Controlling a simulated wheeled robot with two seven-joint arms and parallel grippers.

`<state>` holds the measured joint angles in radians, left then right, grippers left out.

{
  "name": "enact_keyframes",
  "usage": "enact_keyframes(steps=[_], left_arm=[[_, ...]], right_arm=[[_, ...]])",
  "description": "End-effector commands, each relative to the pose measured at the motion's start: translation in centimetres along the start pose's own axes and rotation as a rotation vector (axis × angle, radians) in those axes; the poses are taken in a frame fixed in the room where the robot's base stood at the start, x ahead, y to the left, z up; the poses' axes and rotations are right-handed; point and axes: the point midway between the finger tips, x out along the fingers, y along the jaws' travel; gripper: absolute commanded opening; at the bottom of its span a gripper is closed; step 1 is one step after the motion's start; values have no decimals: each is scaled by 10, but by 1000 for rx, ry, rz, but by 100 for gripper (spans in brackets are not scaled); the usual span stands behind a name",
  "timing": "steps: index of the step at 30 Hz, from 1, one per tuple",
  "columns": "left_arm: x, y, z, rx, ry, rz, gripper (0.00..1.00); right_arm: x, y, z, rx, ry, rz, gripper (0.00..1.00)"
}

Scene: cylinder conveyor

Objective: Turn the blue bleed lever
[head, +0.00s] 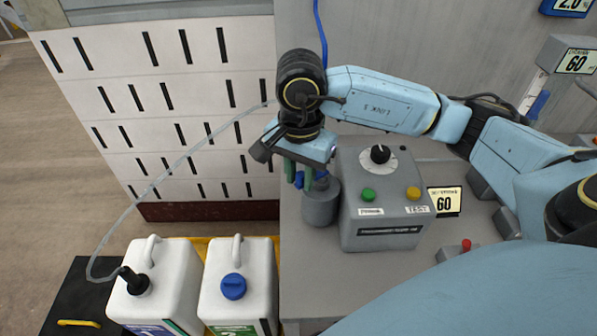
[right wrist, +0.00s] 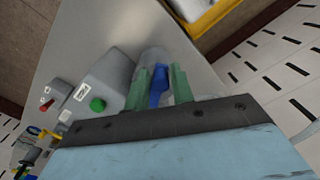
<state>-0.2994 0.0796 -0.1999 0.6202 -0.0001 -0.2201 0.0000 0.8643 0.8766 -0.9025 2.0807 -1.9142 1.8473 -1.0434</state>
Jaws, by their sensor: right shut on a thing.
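The blue bleed lever (head: 299,179) sits at the top of a grey cylinder (head: 321,205) beside the control box. My right gripper (head: 298,178) reaches down over it with green fingers. In the right wrist view, the blue lever (right wrist: 157,88) stands between the two green fingers (right wrist: 158,90), which are shut on it. The gripper hides part of the lever and of the cylinder's top in the head view. My left gripper does not show in either view.
The grey control box (head: 385,230) with a black knob, green button and yellow button stands just right of the cylinder. Two white jugs (head: 240,265) stand at lower left, below the bench. A clear hose (head: 150,190) hangs on the left. A red-tipped switch (head: 466,244) is at right.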

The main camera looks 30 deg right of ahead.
Motion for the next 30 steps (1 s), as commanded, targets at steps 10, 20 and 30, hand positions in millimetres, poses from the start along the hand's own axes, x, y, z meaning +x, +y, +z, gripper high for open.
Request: enact_keyframes(steps=[10, 20, 30], left_arm=[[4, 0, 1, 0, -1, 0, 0], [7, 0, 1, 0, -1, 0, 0], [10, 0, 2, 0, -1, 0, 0]], right_arm=[[0, 11, 3, 1, 2, 2, 12], [1, 16, 3, 1, 1, -1, 11], [0, 25, 5, 0, 0, 0, 10]])
